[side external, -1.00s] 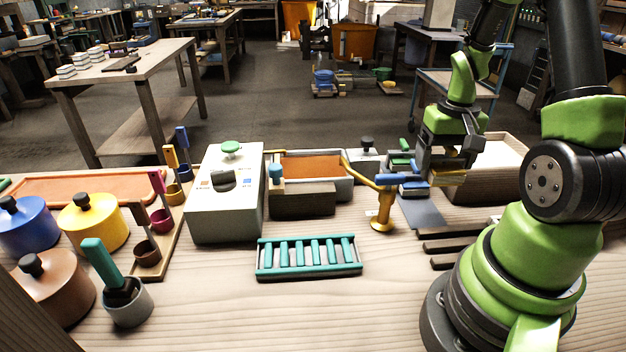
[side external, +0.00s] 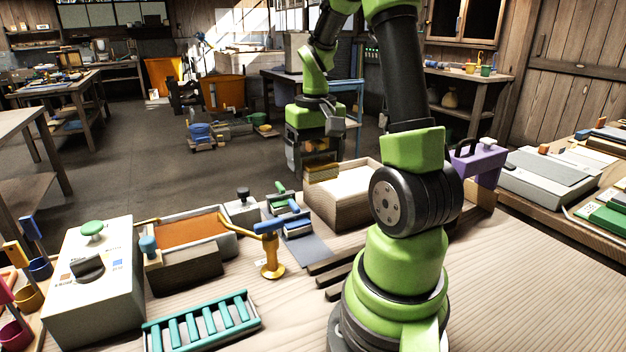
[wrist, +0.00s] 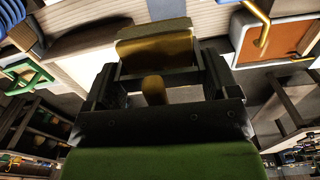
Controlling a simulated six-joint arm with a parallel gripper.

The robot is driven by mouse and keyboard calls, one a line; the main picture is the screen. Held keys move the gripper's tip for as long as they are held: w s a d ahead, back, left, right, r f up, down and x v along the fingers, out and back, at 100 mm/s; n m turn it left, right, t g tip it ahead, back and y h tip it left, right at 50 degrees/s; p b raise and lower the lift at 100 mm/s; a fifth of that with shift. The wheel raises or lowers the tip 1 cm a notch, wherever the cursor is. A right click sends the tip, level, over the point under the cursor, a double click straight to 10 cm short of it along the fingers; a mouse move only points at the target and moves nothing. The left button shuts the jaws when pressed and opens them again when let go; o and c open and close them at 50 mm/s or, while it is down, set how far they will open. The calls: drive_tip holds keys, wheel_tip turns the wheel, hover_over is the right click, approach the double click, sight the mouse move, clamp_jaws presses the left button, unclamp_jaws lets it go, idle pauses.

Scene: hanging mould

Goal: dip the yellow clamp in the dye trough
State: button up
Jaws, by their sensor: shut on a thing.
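My gripper (side external: 318,168) is shut on the yellow clamp (side external: 323,175), in the air by the back left of a pale-filled box. In the wrist view the yellow clamp (wrist: 160,50) sits between the two dark fingers, with a wide pale edge along its far side. The dye trough (side external: 229,243), a grey tub of orange dye, stands on the bench to the left of my gripper, apart from the clamp. It also shows at the upper right of the wrist view (wrist: 244,48). The clamp's lower part is partly hidden by the box and gripper.
Blue (side external: 285,221) and green (side external: 280,190) handled pieces lie between trough and pale-filled box (side external: 345,207). A teal rack (side external: 203,322) lies in front; a white console (side external: 92,285) stands left.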

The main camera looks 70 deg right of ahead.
drive_tip(key=w+d+r, duration=0.1)
drive_tip(key=w+d, duration=0.1)
drive_tip(key=w, duration=0.6)
hover_over(190, 227)
drive_tip(key=s+a, duration=0.4)
drive_tip(key=f, duration=0.1)
drive_tip(key=shift+w+d+f, duration=0.1)
drive_tip(key=shift+d+f, duration=0.05)
drive_tip(key=shift+f, duration=4.1)
drive_tip(key=shift+w+d+f, duration=0.1)
drive_tip(key=shift+f, duration=4.15)
drive_tip(key=shift+r, duration=0.1)
wheel_tip(190, 227, up, 7)
